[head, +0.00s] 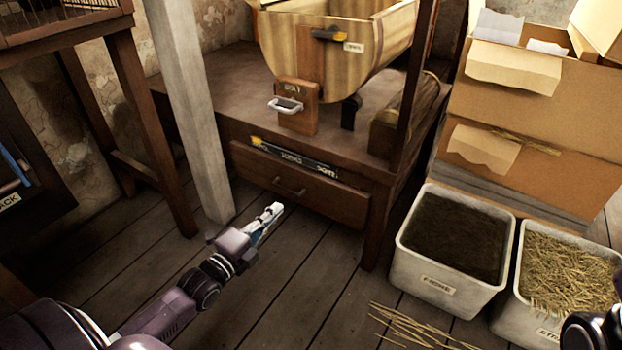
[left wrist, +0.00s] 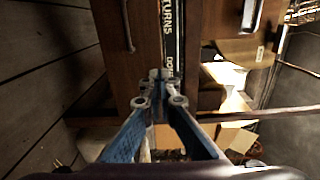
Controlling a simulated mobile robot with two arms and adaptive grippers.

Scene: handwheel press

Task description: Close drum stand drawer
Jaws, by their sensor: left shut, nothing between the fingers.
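The drum stand (head: 240,90) is a low dark wooden bench with a wooden drum (head: 285,45) on it. Its drawer (head: 325,200) has a plain brown front with a small handle (head: 290,189). The drawer front stands out from the stand, with a dark lettered strip (head: 295,158) showing above its top edge. In the left wrist view the drawer front and handle (left wrist: 127,25) are turned sideways. My left gripper (head: 274,210) is shut and empty, in front of and below the handle; its fingertips (left wrist: 158,76) overlap the drawer front in the left wrist view. Contact cannot be told.
A pale post (head: 192,100) stands left of the drawer, near my left arm. A bin of dark matter (head: 425,265) and a straw bin (head: 535,320) stand to the right, with cardboard boxes (head: 540,180) behind. Loose straw (head: 410,325) lies on the plank floor. Part of my right arm shows at lower right.

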